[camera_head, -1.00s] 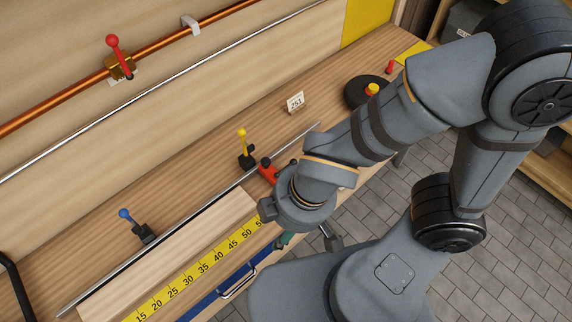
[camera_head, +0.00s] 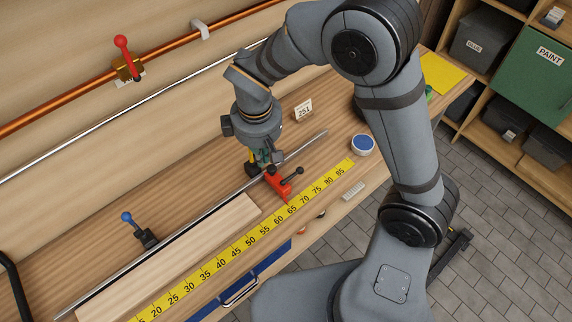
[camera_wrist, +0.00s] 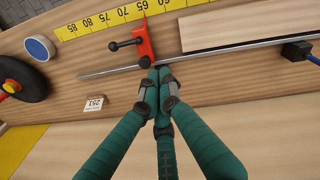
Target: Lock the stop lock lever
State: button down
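The red stop (camera_head: 279,184) sits across the metal rail, with its black lock lever (camera_head: 293,173) reaching to the right. In the wrist view the red stop (camera_wrist: 143,38) is at the top centre and its black lever (camera_wrist: 125,43) points left. My gripper (camera_head: 265,158) points down just behind the stop, over the rail. Its green fingers have tips close together (camera_wrist: 159,75) just below the stop's base in the wrist view. I cannot tell whether they touch it or hold anything. A lever with a yellow handle (camera_head: 251,156) is mostly hidden behind the fingers.
A blue-handled lever (camera_head: 128,217) stands on the rail at left. A wooden board (camera_head: 175,254) and yellow tape measure (camera_head: 218,267) lie in front of the rail. A round blue-topped tin (camera_head: 362,145) and a small 251 card (camera_head: 304,109) stand to the right.

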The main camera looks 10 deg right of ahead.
aim_at(292, 176)
jog(key=w+d+f+m+g+h+b, duration=0.1)
jog(key=w+d+f, duration=0.15)
jog(key=w, duration=0.45)
jog(key=w+d+f+m+g+h+b, duration=0.15)
jog(key=w+d, duration=0.25)
jog(key=w, duration=0.4)
jog(key=s+m, duration=0.1)
jog(key=s+a+f+m+g+y, duration=0.1)
jog(key=s+a+m, duration=0.1)
jog(key=shift+a+f+m+g, duration=0.25)
jog(key=shift+s+f, duration=0.1)
jog(key=p+x, duration=0.1)
jog(key=x, duration=0.8)
jog(key=shift+s+f, duration=0.1)
jog(key=shift+f, duration=0.3)
jog(key=s+p, duration=0.1)
jog(key=s+d+r+p, duration=0.1)
jog(key=shift+s+d, duration=0.25)
jog(key=shift+s, duration=0.1)
jog(key=shift+s+d+f, duration=0.1)
jog(key=shift+s, duration=0.15)
